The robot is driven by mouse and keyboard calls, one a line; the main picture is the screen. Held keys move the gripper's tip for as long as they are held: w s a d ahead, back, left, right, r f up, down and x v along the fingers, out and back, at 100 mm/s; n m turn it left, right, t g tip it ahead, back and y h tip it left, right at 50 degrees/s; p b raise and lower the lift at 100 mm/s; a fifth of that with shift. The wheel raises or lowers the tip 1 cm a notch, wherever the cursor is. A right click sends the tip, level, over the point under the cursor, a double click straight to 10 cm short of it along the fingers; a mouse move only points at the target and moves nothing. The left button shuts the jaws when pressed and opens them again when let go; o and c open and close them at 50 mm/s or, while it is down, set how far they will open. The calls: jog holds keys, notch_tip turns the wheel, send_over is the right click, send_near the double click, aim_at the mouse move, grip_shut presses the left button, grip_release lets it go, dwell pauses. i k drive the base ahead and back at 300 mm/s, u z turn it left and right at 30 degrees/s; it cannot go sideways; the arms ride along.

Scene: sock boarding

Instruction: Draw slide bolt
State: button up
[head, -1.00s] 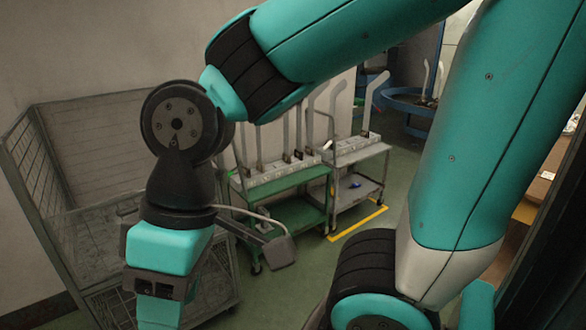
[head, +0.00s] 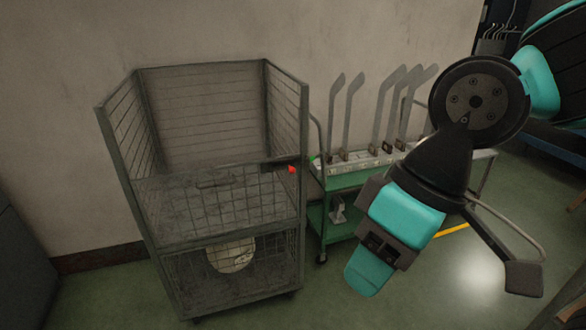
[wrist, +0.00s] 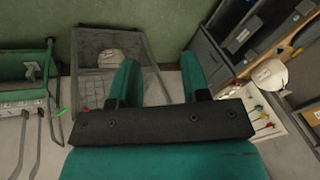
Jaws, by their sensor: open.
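A grey wire-mesh cage cart (head: 222,238) stands against the wall in the head view. A dark bar with a red knob (head: 291,169), which looks like the slide bolt, sits at the upper right of its front panel. My gripper (head: 365,278) is to the right of the cart, apart from it, pointing down. In the wrist view my gripper (wrist: 160,72) has its two teal fingers spread with nothing between them. The cage cart (wrist: 150,84) shows beyond the fingers there, partly hidden by them.
A pale round object (head: 232,256) shows behind the cart's lower mesh. A green trolley (head: 345,180) with several upright leg-shaped boards stands right of the cart, close to my gripper. Floor in front is open. Grey bins (wrist: 243,38) show at the wrist view's upper right.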

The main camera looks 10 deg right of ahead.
aim_at(292, 170)
jog(key=k, duration=0.65)
jog(key=z, duration=0.5)
jog(key=i, duration=1.35)
jog(key=u, duration=0.65)
